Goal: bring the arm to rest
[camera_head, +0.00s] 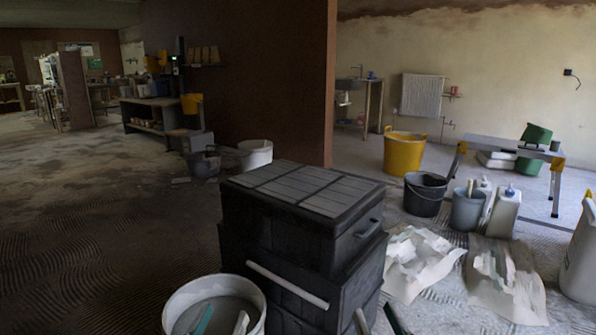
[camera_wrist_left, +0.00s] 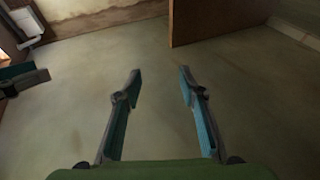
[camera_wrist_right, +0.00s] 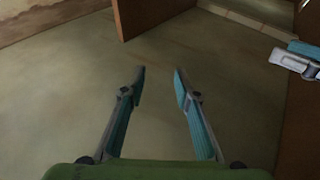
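My left gripper (camera_head: 222,321) shows only as fingertips at the bottom edge of the head view, in front of a white bucket. In the left wrist view its two teal-lined fingers (camera_wrist_left: 158,85) stand apart with nothing between them. My right gripper (camera_head: 378,321) shows as fingertips at the bottom edge of the head view, in front of the stacked black boxes. In the right wrist view its fingers (camera_wrist_right: 158,80) are also apart and empty. Both wrist views look onto bare floor beyond the fingers. Most of both arms is out of the head view.
Stacked black boxes (camera_head: 268,232) stand close ahead, with the white bucket (camera_head: 177,312) at their left. Dark buckets (camera_head: 425,203), a yellow tub (camera_head: 403,155), crumpled sheets (camera_head: 412,268) and a work platform (camera_head: 490,148) stand right. The floor at left is largely open.

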